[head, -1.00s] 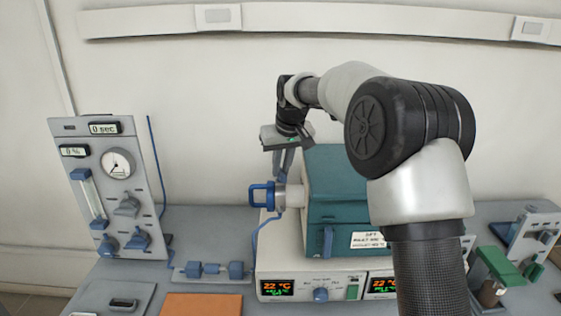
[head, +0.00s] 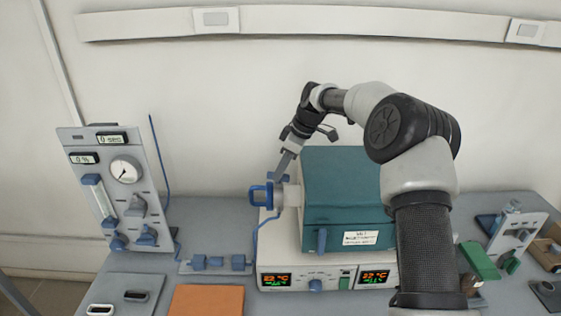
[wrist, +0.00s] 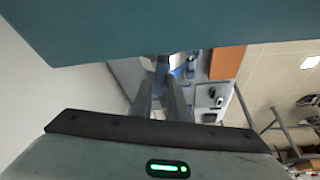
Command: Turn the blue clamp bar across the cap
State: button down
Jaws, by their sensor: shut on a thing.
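The cap with its blue handle (head: 259,196) sits on the pale tube end (head: 292,196) at the left side of the teal furnace (head: 345,195). The blue clamp bar (head: 281,178) shows only as a small blue piece at the top of the cap, partly hidden by my fingers. My gripper (head: 280,173) reaches down from the upper right, tilted, with its fingertips at the bar. In the wrist view my gripper (wrist: 163,68) has its fingers close together, with a blue part between and beyond the tips. It is shut on the bar; the grip itself is small and partly hidden.
The furnace body stands close beside my wrist and fills the top of the wrist view. A gauge panel (head: 112,190) stands at the left, with blue fittings (head: 218,263) and an orange mat (head: 206,300) in front. A blue tube hangs below the cap.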

jog(key=shift+w+r+n+g+p, duration=0.15)
jog(key=shift+n+g+p, duration=0.55)
jog(key=shift+n+p, duration=0.95)
jog(key=shift+n, duration=0.25)
jog(key=c, duration=1.7)
grip_release()
jog(key=v, duration=1.1)
jog(key=shift+d+r, duration=0.25)
jog(key=shift+r, duration=0.1)
